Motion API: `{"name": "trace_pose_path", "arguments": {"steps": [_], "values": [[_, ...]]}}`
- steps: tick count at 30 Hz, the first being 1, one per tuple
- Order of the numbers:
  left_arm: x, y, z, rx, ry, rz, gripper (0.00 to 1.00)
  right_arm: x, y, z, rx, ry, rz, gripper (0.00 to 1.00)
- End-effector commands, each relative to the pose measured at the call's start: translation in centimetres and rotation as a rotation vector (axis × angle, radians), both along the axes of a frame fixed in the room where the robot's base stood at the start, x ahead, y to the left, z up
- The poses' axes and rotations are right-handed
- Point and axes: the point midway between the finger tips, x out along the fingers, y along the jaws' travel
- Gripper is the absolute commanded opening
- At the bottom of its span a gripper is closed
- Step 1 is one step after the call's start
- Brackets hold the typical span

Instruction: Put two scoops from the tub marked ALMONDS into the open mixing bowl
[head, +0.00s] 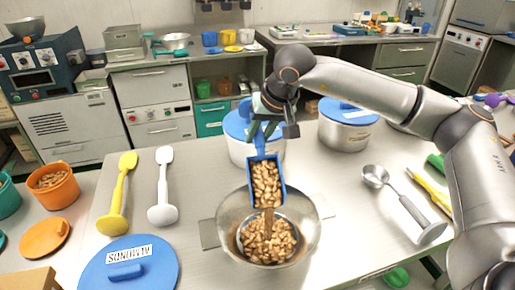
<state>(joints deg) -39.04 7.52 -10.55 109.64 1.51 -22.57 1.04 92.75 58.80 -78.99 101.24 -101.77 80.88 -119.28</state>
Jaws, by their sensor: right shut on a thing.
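My right gripper (268,128) is shut on a blue scoop (283,172) and holds it above the open steel mixing bowl (228,212). The scoop is tilted down toward the bowl and still holds many brown nuts (266,180). A narrow brown stream runs from its lip into the bowl. A heap of the same nuts (267,243) lies in the bowl. A round blue lid marked ALMONDS (150,252), its label upside down in view, is at the lower left; whether a tub is beneath it is cut off. My left gripper is not in view.
A yellow spoon (118,195) and a white spatula (163,187) lie left of the bowl. An orange tub (55,195) of brown pieces stands far left. Blue-lidded pots (346,128) stand behind. A steel ladle (405,205) lies right.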

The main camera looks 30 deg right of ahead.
Motion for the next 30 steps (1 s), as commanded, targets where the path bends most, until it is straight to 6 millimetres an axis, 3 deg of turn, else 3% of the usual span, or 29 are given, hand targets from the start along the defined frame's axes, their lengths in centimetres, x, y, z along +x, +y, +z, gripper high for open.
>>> {"name": "trace_pose_path", "arguments": {"steps": [1,3,6,11,21,30], "values": [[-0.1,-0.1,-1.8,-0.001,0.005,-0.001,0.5,-0.5,0.2,-0.3,-0.016,-0.042,0.003,0.0],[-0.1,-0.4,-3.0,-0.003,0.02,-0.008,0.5,-1.2,0.5,0.2,-0.036,-0.096,0.003,0.0],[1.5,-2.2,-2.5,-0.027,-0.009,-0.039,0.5,-2.1,0.8,1.0,-0.065,-0.17,0.005,0.0],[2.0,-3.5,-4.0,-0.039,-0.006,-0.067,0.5,-3.6,1.4,2.3,-0.112,-0.294,0.003,0.0],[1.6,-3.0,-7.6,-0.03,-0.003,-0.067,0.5,-6.7,2.7,5.2,-0.212,-0.548,0.002,0.0],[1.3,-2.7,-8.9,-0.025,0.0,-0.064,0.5,-8.2,3.2,6.9,-0.261,-0.669,0.001,0.0]]}}
